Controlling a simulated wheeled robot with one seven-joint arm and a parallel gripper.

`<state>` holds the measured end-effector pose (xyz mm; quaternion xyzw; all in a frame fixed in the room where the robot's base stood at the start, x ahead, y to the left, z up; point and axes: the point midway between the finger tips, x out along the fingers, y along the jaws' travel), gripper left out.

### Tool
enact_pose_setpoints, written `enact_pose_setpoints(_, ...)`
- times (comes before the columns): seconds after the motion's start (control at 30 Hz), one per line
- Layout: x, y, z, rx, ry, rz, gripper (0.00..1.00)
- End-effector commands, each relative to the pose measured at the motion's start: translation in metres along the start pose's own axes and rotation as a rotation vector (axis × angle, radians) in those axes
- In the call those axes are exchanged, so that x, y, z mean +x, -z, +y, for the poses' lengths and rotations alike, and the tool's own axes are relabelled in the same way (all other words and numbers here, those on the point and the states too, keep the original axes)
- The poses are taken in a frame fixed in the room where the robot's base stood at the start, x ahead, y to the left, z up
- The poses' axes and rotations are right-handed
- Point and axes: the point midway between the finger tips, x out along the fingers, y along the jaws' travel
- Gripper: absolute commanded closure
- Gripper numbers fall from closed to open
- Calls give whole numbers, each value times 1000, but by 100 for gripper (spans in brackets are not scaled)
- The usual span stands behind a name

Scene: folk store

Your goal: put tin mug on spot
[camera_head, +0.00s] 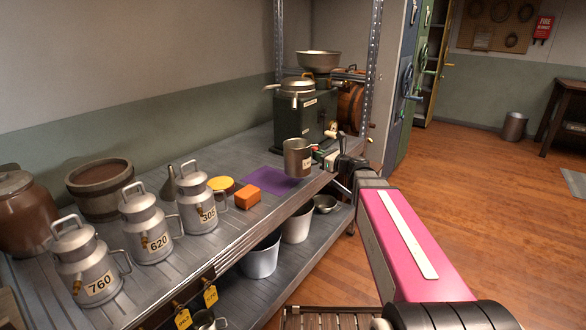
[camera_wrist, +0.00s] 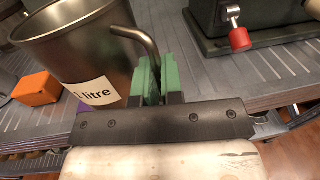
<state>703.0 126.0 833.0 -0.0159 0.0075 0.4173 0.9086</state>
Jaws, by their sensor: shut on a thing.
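The tin mug (camera_head: 297,158) is a grey metal cup with a white label, held upright at the right end of the shelf. In the wrist view the mug (camera_wrist: 75,50) shows "litre" on its label. My gripper (camera_wrist: 157,78) has green fingers shut on the mug's handle; in the head view my gripper (camera_head: 327,158) reaches in from the right. A flat purple square (camera_head: 265,179), probably the spot, lies on the shelf to the left of and below the mug. The mug hides part of its right side. I cannot tell how far the mug is above the shelf.
Several numbered milk cans (camera_head: 203,207) stand further left. A dark green machine (camera_head: 300,118) stands behind the mug. Metal buckets (camera_head: 262,258) sit on the lower shelf.

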Motion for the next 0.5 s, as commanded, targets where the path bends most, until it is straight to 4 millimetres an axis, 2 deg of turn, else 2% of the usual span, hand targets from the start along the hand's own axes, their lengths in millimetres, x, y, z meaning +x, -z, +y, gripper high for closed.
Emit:
enact_pose_setpoints(0.03,25,-10,2,0,4,-4,100)
enact_pose_setpoints(0.2,82,-37,13,3,38,-13,100)
enact_pose_setpoints(0.33,110,-53,22,7,56,-21,100)
enact_pose_setpoints(0.5,126,-62,26,10,70,-26,100)
